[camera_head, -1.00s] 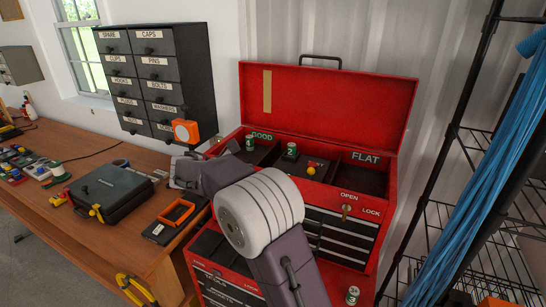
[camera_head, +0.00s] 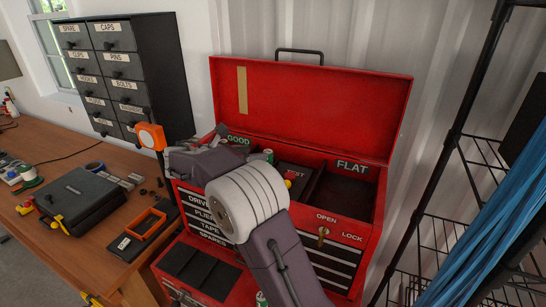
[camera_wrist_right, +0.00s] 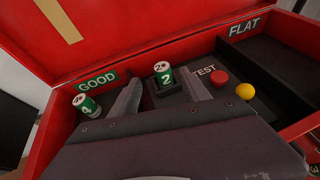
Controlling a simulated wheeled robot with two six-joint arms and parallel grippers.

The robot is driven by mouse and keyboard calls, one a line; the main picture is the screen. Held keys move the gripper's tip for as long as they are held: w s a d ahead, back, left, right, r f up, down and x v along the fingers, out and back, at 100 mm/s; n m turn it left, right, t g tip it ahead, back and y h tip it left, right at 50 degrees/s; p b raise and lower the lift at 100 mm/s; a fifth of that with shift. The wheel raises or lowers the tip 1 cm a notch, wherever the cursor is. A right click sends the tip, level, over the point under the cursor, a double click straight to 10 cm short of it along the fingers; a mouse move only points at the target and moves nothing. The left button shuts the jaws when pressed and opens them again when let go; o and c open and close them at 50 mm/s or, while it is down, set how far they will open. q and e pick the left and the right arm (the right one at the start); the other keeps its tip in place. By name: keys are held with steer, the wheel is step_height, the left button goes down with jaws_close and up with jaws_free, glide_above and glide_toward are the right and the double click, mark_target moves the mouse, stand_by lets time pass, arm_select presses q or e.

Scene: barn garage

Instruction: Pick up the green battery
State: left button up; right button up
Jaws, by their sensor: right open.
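A green battery marked 2 (camera_wrist_right: 165,77) stands upright in a dark holder beside the TEST label; its top also shows in the head view (camera_head: 268,155). A green battery marked 4 (camera_wrist_right: 87,106) stands at the GOOD side. A third green battery (camera_head: 261,298) shows at the bottom edge of the head view, partly hidden by my right arm. My right gripper (camera_wrist_right: 160,92) is open over the toolbox top, and battery 2 appears between its fingers, just beyond the tips. I cannot tell contact. In the head view the right gripper (camera_head: 215,140) is partly hidden. My left gripper is out of view.
The red toolbox (camera_head: 345,225) has its lid raised behind the trays. The FLAT compartment (camera_head: 347,192) looks empty. A red button (camera_wrist_right: 219,76) and yellow knob (camera_wrist_right: 246,91) sit right of battery 2. A wire shelf (camera_head: 450,220) stands right; a cluttered workbench (camera_head: 80,260) lies left.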

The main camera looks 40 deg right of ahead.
mark_target(268, 152)
steer(key=shift+d+f+p, duration=0.15)
steer(key=shift+d+p, duration=0.15)
steer(key=shift+d, duration=0.3)
steer(key=p+x, duration=0.1)
steer(key=x, duration=0.5)
steer(key=shift+d+f, duration=0.1)
steer(key=shift+d, duration=0.05)
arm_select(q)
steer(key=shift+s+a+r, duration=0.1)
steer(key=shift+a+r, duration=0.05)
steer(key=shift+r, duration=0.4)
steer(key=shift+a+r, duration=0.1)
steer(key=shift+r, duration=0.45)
arm_select(e)
steer(key=shift+d+f, duration=0.2)
steer(key=shift+d, duration=0.05)
jaws_close()
